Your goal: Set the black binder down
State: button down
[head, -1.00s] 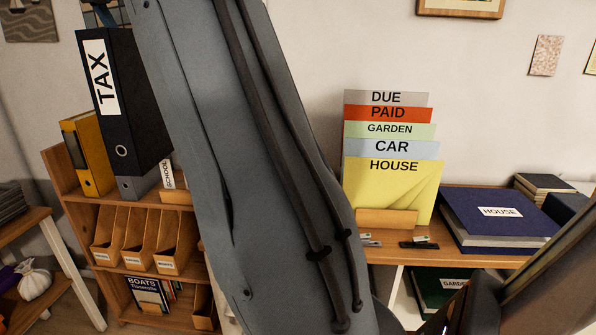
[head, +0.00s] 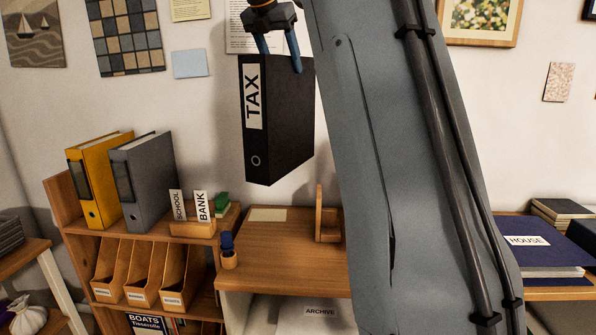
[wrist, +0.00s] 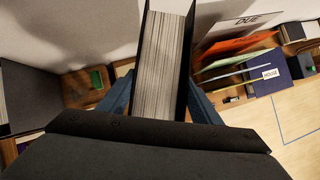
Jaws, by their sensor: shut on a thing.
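The black binder (head: 288,125), labelled TAX, hangs upright in the air in the head view, slightly tilted in the picture. My gripper (head: 280,60) is shut on its top edge, with a blue finger on each side. The binder is above the wooden desk top (head: 290,255), clear of it. In the wrist view the binder's page block (wrist: 163,55) sits between my blue fingers (wrist: 160,105). The binder's far side is hidden.
A yellow binder (head: 98,180) and grey binder (head: 143,180) stand on the left shelf, beside a wooden card holder (head: 192,229). My arm hides the desk's right part.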

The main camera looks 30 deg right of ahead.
aim_at(283, 115)
jog(key=f+p, duration=0.1)
jog(key=f, duration=0.8)
jog(key=f+p, duration=0.2)
jog(key=f, duration=0.7)
jog(key=f+p, duration=0.1)
jog(key=f, duration=0.8)
jog(key=shift+d+f+p, duration=0.25)
jog(key=shift+f+p, duration=0.1)
jog(key=shift+f, duration=0.1)
jog(key=c, duration=0.6)
grip_release()
jog(key=shift+s+f, duration=0.1)
jog(key=shift+f, duration=0.1)
jog(key=shift+r, duration=0.1)
jog(key=b+v, duration=0.2)
jog(key=v, duration=1)
jog(key=shift+b, duration=0.35)
